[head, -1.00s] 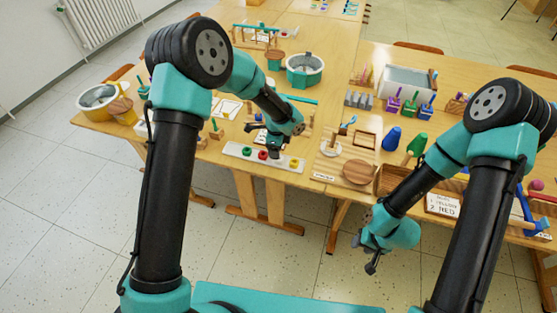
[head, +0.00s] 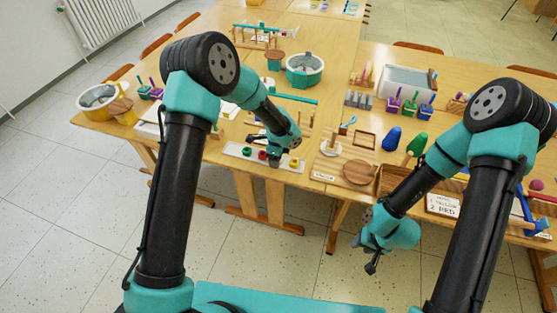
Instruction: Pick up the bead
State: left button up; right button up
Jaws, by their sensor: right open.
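A white strip tray (head: 233,151) lies at the front edge of the left table. On it are small round coloured pieces that look like beads: a green one (head: 247,152), a red one (head: 262,155) and a yellow one (head: 294,162). My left gripper (head: 273,160) hangs over the tray, between the red and yellow pieces, and hides part of it. Its jaw opening and any contact are too small to make out. My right gripper (head: 366,257) is open and empty, in front of the right table and below its top.
A round wooden disc (head: 359,172) lies right of the tray. A wooden box (head: 388,180) and a lettered card (head: 442,205) stand farther right.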

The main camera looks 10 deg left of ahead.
pick_arm(q)
jog(key=c, duration=1)
jog(key=shift+r, duration=0.55)
notch_tip(320, 180, up, 3)
jog(key=shift+s+f, duration=0.15)
jog(key=shift+f, duration=0.05)
jog(key=s+d+r, duration=0.1)
jog(key=s+d, duration=0.1)
jog(key=s, duration=1.3)
jog(key=shift+s+d+r, duration=0.15)
jog(key=shift+s+d, duration=0.1)
